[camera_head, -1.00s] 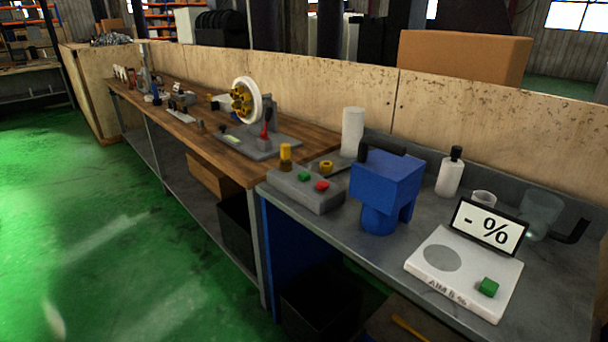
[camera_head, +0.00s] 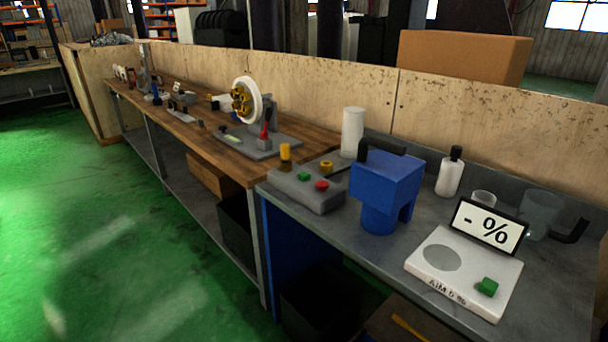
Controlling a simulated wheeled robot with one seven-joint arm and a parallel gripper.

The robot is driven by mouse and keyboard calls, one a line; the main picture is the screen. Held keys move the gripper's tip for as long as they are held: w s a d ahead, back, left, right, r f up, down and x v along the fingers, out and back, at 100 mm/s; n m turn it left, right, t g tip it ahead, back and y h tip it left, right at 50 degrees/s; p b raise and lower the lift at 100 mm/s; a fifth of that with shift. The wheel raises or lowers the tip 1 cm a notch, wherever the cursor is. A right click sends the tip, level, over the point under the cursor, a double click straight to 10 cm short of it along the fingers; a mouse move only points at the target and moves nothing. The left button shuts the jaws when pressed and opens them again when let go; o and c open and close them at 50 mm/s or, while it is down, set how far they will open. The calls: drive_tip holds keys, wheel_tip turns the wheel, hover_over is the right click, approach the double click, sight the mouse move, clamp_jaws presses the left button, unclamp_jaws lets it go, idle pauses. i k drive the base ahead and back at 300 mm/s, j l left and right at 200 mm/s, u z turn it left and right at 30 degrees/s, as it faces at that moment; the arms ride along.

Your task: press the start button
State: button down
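A grey control box (camera_head: 300,195) lies on the grey bench near its left end. On its top are a green button (camera_head: 304,176), a red button (camera_head: 322,185) and yellow knobs (camera_head: 285,152). A second green button (camera_head: 487,287) sits on the front right of a white plate device (camera_head: 460,295), which has a grey disc and a "- %" display (camera_head: 488,228). No label marks either green button as start. My gripper is not in view.
A blue machine (camera_head: 385,188) stands between the control box and the white device. A white cylinder (camera_head: 352,132), a white bottle (camera_head: 450,173) and clear vessels (camera_head: 540,212) stand behind. A wooden bench (camera_head: 225,160) adjoins on the left. The green floor in front is clear.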

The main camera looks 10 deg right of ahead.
sight(303, 176)
drive_tip(key=i+j, duration=0.35)
drive_tip(key=i, duration=0.25)
drive_tip(key=i+j+z, duration=0.1)
drive_tip(key=i+j, duration=0.25)
drive_tip(key=i, duration=0.25)
drive_tip(key=i+j, duration=0.4)
drive_tip(key=i, duration=0.15)
